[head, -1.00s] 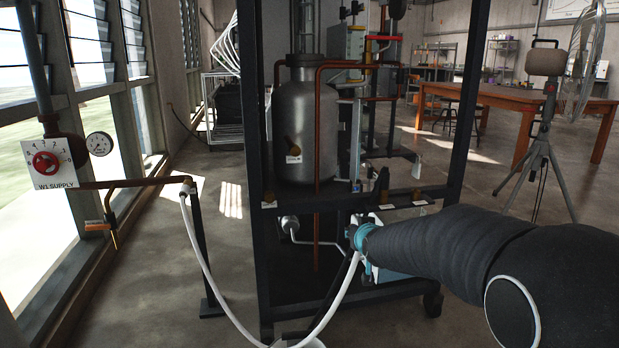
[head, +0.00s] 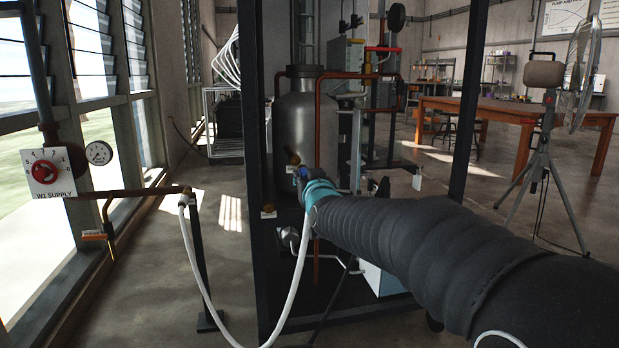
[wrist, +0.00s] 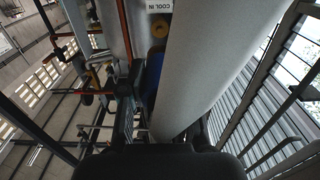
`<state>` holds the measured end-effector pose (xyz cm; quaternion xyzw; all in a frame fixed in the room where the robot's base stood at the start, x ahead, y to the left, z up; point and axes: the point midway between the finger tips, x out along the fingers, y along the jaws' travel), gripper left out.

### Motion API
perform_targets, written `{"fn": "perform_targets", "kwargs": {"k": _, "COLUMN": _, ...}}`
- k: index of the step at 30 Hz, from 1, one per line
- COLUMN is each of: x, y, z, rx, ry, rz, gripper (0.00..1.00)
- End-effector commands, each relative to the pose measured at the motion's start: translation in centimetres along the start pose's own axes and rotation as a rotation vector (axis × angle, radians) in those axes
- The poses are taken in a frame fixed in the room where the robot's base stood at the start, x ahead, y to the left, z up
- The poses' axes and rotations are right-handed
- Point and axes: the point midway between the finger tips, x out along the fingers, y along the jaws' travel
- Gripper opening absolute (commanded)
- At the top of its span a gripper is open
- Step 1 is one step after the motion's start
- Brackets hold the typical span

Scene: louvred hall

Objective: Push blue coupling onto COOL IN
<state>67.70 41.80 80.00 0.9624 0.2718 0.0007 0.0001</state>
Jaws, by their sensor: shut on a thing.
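My gripper (head: 303,180) is in front of the steel tank and shut on the blue coupling (head: 303,171). In the wrist view the blue coupling (wrist: 153,72) is partly hidden behind the broad white hose (wrist: 200,60). The brass COOL IN port (wrist: 160,27) is just beyond it, with the upside-down COOL IN label (wrist: 159,5) at the top edge. In the head view the brass port (head: 294,158) is right by the coupling; I cannot tell whether they touch. The white hose (head: 296,275) hangs from the coupling.
The hose loops low to the W1 SUPPLY pipe outlet (head: 185,196) at left. Dark frame posts (head: 252,150) stand close left and right of the tank (head: 310,115). A copper pipe (head: 319,130) runs down just right of the port. A fan on a tripod (head: 545,130) stands at right.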

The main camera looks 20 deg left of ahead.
Motion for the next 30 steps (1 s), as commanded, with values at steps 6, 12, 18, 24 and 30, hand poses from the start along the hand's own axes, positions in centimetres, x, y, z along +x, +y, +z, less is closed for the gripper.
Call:
{"fn": "perform_targets", "kwargs": {"k": 6, "x": 2.7, "y": 0.0, "z": -0.3, "rx": 0.001, "ry": -0.002, "rz": 0.000, "gripper": 0.00}}
{"fn": "perform_targets", "kwargs": {"k": 12, "x": 4.6, "y": 0.0, "z": -0.1, "rx": 0.001, "ry": -0.001, "rz": 0.000, "gripper": 0.00}}
{"fn": "perform_targets", "kwargs": {"k": 18, "x": 5.6, "y": 0.0, "z": 0.0, "rx": 0.001, "ry": 0.000, "rz": 0.001, "gripper": 0.00}}
{"fn": "perform_targets", "kwargs": {"k": 24, "x": 6.0, "y": 0.1, "z": 0.1, "rx": 0.001, "ry": 0.000, "rz": 0.001, "gripper": 0.00}}
{"fn": "perform_targets", "kwargs": {"k": 30, "x": 6.1, "y": 0.1, "z": 0.0, "rx": 0.000, "ry": 0.000, "rz": 0.001, "gripper": 0.00}}
